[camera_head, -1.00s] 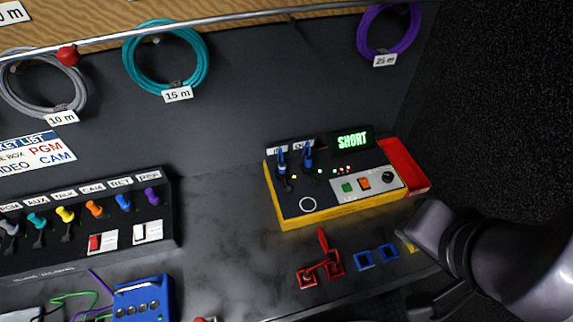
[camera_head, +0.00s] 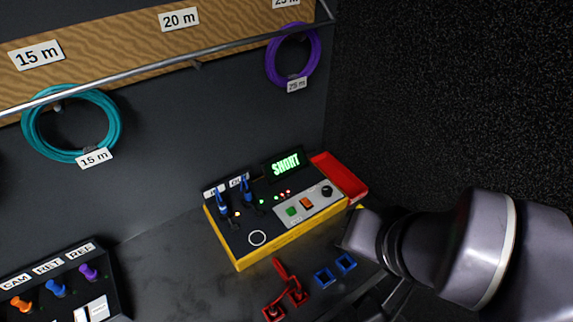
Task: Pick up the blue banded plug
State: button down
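Two blue plugs stand upright in the yellow-edged tester: the left one (camera_head: 222,206) under the first label and the right one (camera_head: 246,190) under the second. Another blue plug (camera_head: 55,288) is in the dark panel at the lower left, under the RET label. Bands on them are too small to make out, so I cannot tell which is the banded one. My arm comes in from the right, its near links beside the tester's right end. My gripper's fingers do not show clearly in this view.
The tester (camera_head: 257,257) shows SHORT on its display (camera_head: 286,163). A red tray (camera_head: 340,178) adjoins its right end. Cable coils hang behind. Bare worktop lies between panel and tester.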

aim_at(222, 205)
jog(key=i+u, duration=0.15)
jog(key=u, duration=1.35)
